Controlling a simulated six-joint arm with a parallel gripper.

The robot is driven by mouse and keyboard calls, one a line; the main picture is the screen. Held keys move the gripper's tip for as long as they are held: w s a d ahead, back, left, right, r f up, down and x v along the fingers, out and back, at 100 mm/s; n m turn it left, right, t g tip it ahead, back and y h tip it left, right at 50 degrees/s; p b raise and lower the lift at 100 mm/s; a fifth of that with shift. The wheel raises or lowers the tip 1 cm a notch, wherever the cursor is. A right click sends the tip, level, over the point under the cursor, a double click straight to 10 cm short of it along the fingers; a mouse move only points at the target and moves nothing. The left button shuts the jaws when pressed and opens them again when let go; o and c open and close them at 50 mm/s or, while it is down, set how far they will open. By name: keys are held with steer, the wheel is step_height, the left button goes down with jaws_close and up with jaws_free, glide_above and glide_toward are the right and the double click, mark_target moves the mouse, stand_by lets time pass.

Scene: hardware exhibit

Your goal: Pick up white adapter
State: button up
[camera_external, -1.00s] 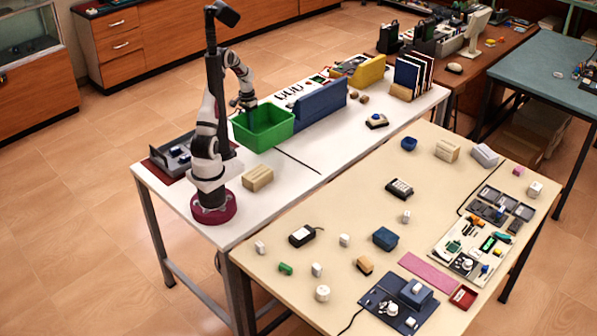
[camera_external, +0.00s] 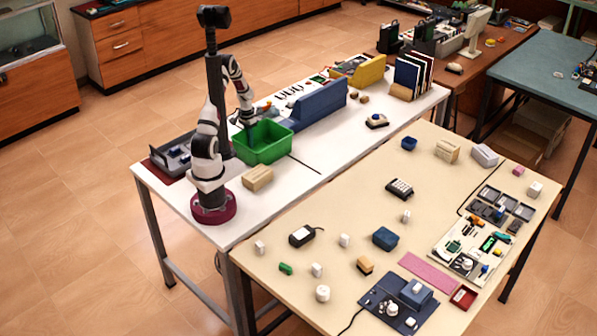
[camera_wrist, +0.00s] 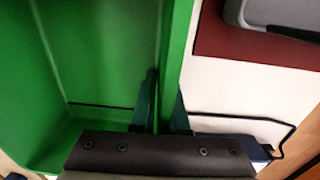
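Several small white adapter-like blocks stand on the beige table; I cannot tell which is the white adapter. Among them are a white block (camera_external: 260,247) at the left, a second white block (camera_external: 344,240), a third white block (camera_external: 316,269) and a round white piece (camera_external: 322,293). My gripper (camera_external: 249,120) is far from them, at the rear rim of the green bin (camera_external: 265,154) on the white table. In the wrist view my gripper's fingers (camera_wrist: 165,108) lie on either side of the green bin wall (camera_wrist: 176,50). Their grip on it is unclear. No adapter shows there.
A tan block (camera_external: 257,178) stands in front of the bin. A blue divider (camera_external: 320,100) is right of it, and a grey tray (camera_external: 172,157) lies left. A black charger (camera_external: 303,235) and a blue box (camera_external: 385,238) stand among the white pieces.

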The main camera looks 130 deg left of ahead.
steer(key=shift+o, duration=1.3)
steer(key=shift+o, duration=0.3)
step_height(320, 180, up, 12)
steer(key=shift+s, duration=0.2)
steer(key=shift+o, duration=1.2)
steer(key=shift+r, duration=0.15)
steer(key=o, duration=0.3)
